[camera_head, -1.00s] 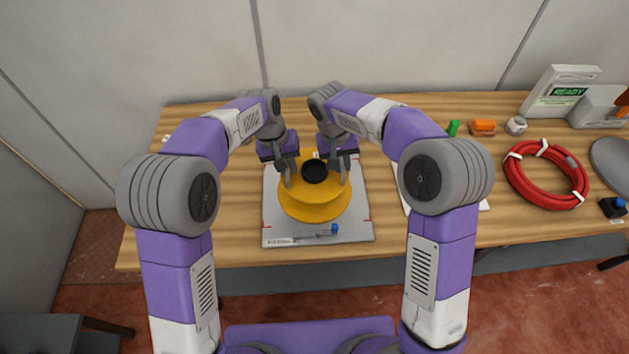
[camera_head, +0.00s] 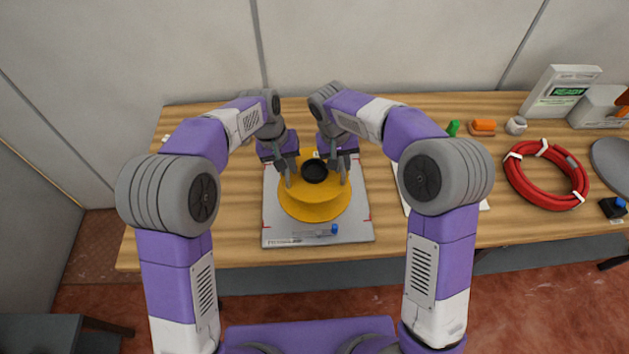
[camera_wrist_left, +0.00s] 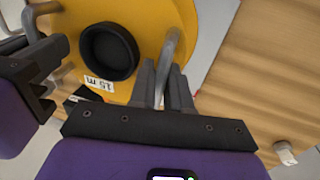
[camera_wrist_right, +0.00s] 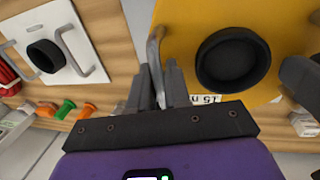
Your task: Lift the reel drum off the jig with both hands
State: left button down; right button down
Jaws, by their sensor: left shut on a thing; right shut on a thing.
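The yellow reel drum (camera_head: 314,205) with a black hub (camera_head: 314,171) sits at the grey jig plate (camera_head: 352,228) in the head view; I cannot tell whether it touches the plate. My left gripper (camera_head: 288,178) is shut on a grey handle at the drum's left side, and this handle shows between the fingers in the left wrist view (camera_wrist_left: 168,60). My right gripper (camera_head: 342,178) is shut on the right handle, which shows in the right wrist view (camera_wrist_right: 155,48). A "15 m" label (camera_wrist_left: 98,83) is on the drum.
A blue-knobbed part (camera_head: 334,229) is at the jig's front edge. A white panel (camera_head: 404,188) lies to the right, partly behind my right arm. A red hose coil (camera_head: 546,200), orange (camera_head: 482,126) and green (camera_head: 453,128) parts and a READY display box (camera_head: 562,92) stand further right.

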pick_arm(q)
jog(key=shift+r, duration=0.25)
pick_arm(e)
jog(key=shift+r, duration=0.2)
